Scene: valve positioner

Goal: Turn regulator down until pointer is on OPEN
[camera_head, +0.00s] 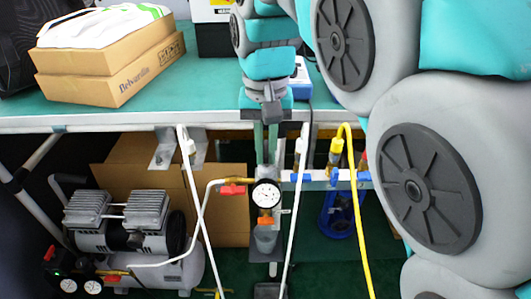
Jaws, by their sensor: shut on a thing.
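The regulator (270,178) is a grey body below the table's front edge. A round white gauge (266,195) with a black rim sits on its front. The gauge's pointer and markings are too small to read, and I see no readable OPEN mark. An orange part and a grey cup (265,238) hang below the gauge. My gripper (266,160) reaches straight down in front of the table edge, with two long teal fingers. It is shut on the top of the regulator; the exact contact is small and partly hidden.
The teal table (190,95) carries cardboard boxes (110,75) at left. An air compressor (130,230) stands below left. A red-handled valve (232,188), white hoses (196,200), and a yellow hose (358,205) hang close around the regulator. Blue valves (334,177) sit right.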

